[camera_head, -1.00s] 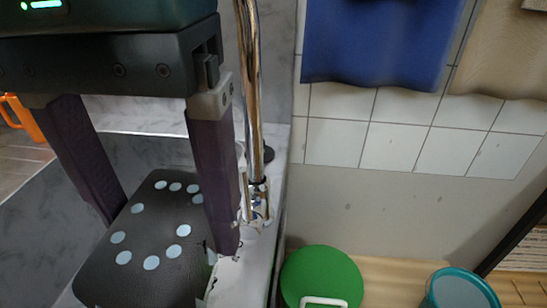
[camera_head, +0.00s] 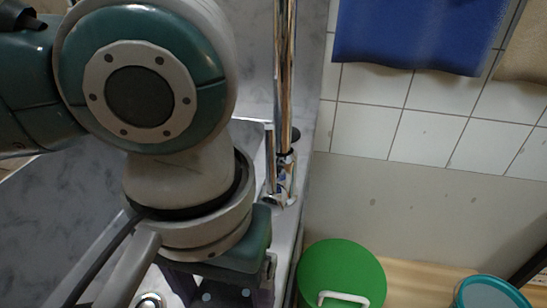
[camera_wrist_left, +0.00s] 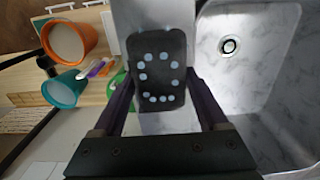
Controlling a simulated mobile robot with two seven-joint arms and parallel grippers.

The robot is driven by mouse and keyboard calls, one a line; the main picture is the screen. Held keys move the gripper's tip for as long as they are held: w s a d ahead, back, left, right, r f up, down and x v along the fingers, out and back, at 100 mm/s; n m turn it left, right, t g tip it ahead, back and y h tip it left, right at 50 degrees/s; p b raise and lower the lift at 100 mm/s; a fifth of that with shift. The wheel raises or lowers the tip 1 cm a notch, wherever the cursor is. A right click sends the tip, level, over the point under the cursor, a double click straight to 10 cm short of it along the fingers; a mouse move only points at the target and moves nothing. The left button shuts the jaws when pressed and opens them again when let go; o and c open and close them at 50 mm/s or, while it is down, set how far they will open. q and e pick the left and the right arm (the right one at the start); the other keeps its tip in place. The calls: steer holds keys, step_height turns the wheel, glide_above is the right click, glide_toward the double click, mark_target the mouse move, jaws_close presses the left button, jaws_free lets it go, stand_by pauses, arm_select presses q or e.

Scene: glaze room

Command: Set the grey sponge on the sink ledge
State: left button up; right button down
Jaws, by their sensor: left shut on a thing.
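The grey sponge (camera_wrist_left: 157,70) is a dark block with pale dots. My left gripper (camera_wrist_left: 158,82) is shut on it, with one finger along each side. In the head view my left gripper (camera_head: 225,290) is at the bottom edge, and only a dotted bit of the sponge shows between its fingers. The sink ledge (camera_wrist_left: 155,14) is the pale strip behind the sponge in the wrist view; it also shows beside the tap in the head view (camera_head: 284,222). I cannot tell whether the sponge touches the ledge. My right gripper is not in view.
The sink basin (camera_wrist_left: 262,85) with its drain (camera_wrist_left: 229,46) lies right of the ledge in the wrist view. The chrome tap (camera_head: 284,90) stands close to my left arm. A green lidded bucket (camera_head: 341,275) and a teal container (camera_head: 490,293) are to the right; a blue towel (camera_head: 415,35) hangs above.

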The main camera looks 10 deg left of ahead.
mark_target(227, 302)
arm_select(q)
steer(key=o, duration=1.1)
step_height(227, 302, up, 12)
steer(key=p, duration=0.3)
steer(key=s+d+f+m+t+h, duration=0.2)
steer(key=s+d+f+h, duration=0.1)
steer(key=d+f+h, duration=0.15)
steer(key=shift+n+t+y, duration=0.3)
steer(key=shift+t+y, duration=0.55)
steer(key=shift+t, duration=0.05)
steer(key=a+f, duration=0.1)
steer(key=a, duration=0.1)
steer(key=s+a+f, duration=0.1)
steer(key=a, duration=0.2)
steer(key=s+a+f, duration=0.1)
steer(key=a, duration=0.2)
steer(key=shift+f, duration=0.15)
steer(key=s+a+y, duration=0.1)
steer(key=a, duration=0.1)
steer(key=s+a+f, duration=0.1)
steer(key=a, duration=0.1)
steer(key=s+a+y, duration=0.1)
steer(key=a, duration=0.2)
steer(key=shift+s+f+y, duration=0.3)
steer(key=shift+s+f, duration=0.05)
